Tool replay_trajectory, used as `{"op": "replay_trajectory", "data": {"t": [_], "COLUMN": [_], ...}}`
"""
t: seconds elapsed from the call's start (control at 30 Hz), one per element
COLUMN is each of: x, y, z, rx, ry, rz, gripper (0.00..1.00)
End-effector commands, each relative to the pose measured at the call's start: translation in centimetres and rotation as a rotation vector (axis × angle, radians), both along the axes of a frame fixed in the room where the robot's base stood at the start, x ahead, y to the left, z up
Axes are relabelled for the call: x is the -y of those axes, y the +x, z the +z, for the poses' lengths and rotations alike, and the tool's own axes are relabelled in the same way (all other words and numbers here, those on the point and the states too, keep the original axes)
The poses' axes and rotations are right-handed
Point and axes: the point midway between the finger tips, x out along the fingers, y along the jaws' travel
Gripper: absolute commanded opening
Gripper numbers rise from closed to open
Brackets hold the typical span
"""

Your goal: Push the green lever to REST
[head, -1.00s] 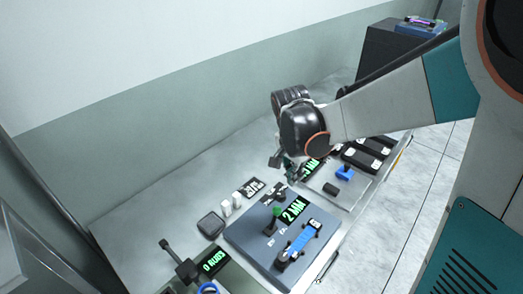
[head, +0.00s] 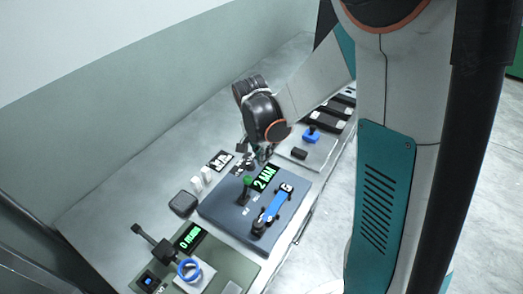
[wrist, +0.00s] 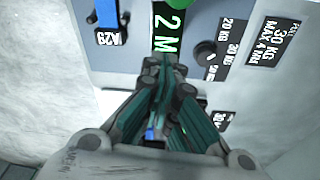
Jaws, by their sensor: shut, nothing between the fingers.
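The green-knobbed lever (head: 247,182) stands on the blue-grey panel (head: 232,212), left of a lit green display (head: 265,177). My gripper (head: 262,156) is shut and empty, just behind the display and to the right of the lever's knob. In the wrist view my gripper's closed fingers (wrist: 165,65) point at the panel, close to the display (wrist: 170,25). The small labels by the lever are too small to read in the head view.
A blue strap piece (head: 272,207) lies between black mounts at the panel's right. Left of the panel are a dark square block (head: 183,203) and white pieces (head: 202,177). A green panel (head: 230,265) with a black lever and blue ring is in front.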

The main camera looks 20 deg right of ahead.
Motion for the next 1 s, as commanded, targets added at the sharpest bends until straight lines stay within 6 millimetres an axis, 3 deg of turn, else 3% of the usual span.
{"op": "replay_trajectory", "data": {"t": [0.13, 0.43, 1.0], "x": [0.4, -2.8, -3.2], "y": [0.1, -1.4, -1.3], "z": [-3.2, -2.2, -2.0], "rx": [0.000, 0.000, 0.006], "ry": [0.000, 0.000, -0.008], "rz": [-0.001, 0.002, 0.001], "gripper": [0.00, 0.00, 0.00]}}
